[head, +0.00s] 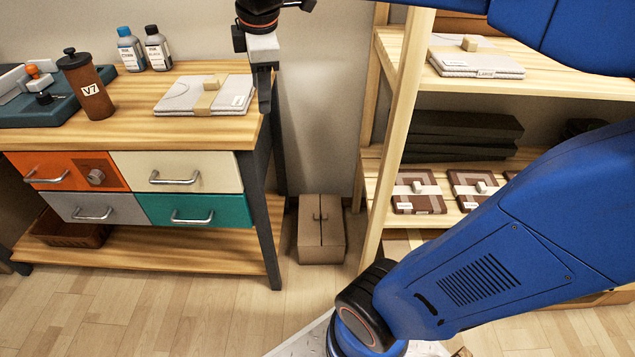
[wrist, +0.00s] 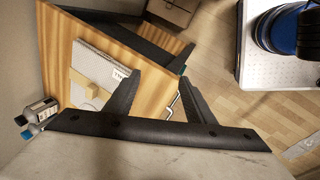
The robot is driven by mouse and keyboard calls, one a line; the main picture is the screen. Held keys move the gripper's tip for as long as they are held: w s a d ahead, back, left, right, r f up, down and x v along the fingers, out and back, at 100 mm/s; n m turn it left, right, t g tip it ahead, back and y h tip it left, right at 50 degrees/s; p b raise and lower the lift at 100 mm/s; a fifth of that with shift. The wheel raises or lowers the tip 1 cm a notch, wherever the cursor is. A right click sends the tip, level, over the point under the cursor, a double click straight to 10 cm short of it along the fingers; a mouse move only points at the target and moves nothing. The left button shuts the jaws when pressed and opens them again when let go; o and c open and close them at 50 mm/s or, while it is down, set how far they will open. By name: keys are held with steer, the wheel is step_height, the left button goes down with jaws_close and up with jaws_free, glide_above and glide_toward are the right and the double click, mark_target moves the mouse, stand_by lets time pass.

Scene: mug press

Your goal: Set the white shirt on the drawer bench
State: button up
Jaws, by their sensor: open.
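A folded white shirt (head: 182,96) with a tan band and a white tag lies flat on top of the wooden drawer bench (head: 135,130), near its right end. The same shirt shows in the wrist view (wrist: 95,68), lying on the bench top (wrist: 60,35). My gripper (head: 265,103) is at the bench's right edge, just right of the shirt and apart from it. In the wrist view its two fingers (wrist: 161,76) are spread with nothing between them. A second folded white shirt (head: 490,65) with a tan band lies on the upper shelf at right.
A cardboard box (head: 321,230) sits on the floor between bench and shelf unit. Brown packages (head: 418,195) lie on the lower shelf.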

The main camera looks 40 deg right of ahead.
steer(key=s+d+f+m+t, duration=0.1)
steer(key=s+d+f+m, duration=0.1)
steer(key=s+f+m, duration=1.2)
steer(key=s+f, duration=0.1)
steer(key=s, duration=0.2)
steer(key=shift+s+y, duration=0.25)
steer(key=shift+y, duration=0.15)
